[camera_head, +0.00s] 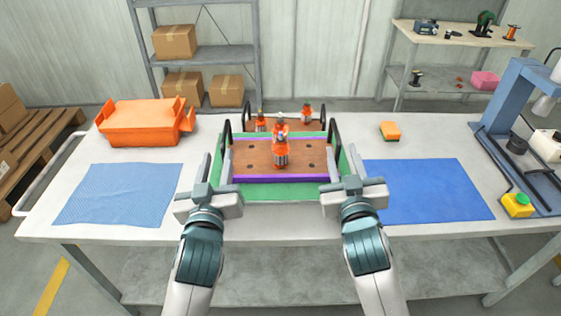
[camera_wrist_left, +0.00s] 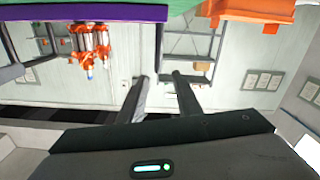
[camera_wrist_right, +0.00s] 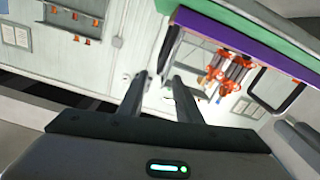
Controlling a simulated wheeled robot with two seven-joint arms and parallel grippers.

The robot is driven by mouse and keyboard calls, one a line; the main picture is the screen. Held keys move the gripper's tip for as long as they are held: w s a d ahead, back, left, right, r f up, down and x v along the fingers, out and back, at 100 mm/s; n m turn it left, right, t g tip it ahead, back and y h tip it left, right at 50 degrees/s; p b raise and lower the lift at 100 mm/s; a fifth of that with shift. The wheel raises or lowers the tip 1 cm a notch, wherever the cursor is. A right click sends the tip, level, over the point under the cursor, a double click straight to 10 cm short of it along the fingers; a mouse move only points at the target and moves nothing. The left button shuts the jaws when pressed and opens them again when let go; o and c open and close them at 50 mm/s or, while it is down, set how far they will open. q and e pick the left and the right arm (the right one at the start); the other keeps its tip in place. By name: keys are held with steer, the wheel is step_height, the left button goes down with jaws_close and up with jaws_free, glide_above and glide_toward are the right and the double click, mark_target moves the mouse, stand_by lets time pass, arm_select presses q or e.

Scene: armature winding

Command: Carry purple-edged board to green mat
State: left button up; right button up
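The purple-edged board (camera_head: 250,165), brown with holes, lies over the green mat (camera_head: 275,191) at the table's middle; I cannot tell whether it touches. Its purple edge also shows in the left wrist view (camera_wrist_left: 30,17) and the right wrist view (camera_wrist_right: 240,47). Black loop handles stand at its left (camera_head: 227,140) and right (camera_head: 337,145) ends. Orange-and-silver armatures (camera_head: 281,155) stand on it. My left gripper (camera_head: 215,165) is by the left handle, fingers apart. My right gripper (camera_head: 336,165) is by the right handle, fingers apart. No firm hold shows.
Another brown board (camera_head: 292,125) with armatures stands just behind. A light blue cloth (camera_head: 118,194) and an orange crate (camera_head: 143,123) are left. A dark blue mat (camera_head: 430,189), a sponge (camera_head: 390,130) and a blue machine (camera_head: 505,95) are right. The table's front strip is clear.

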steer(key=shift+s, duration=1.05)
arm_select(q)
steer(key=o, duration=0.6)
steer(key=shift+c, duration=0.2)
arm_select(e)
steer(key=o, duration=0.6)
steer(key=shift+c, duration=0.2)
arm_select(q)
steer(key=shift+s, duration=0.15)
steer(key=shift+s+d+p, duration=0.1)
steer(key=shift+s+p, duration=0.25)
steer(key=shift+s, duration=2.45)
arm_select(e)
steer(key=shift+r, duration=0.35)
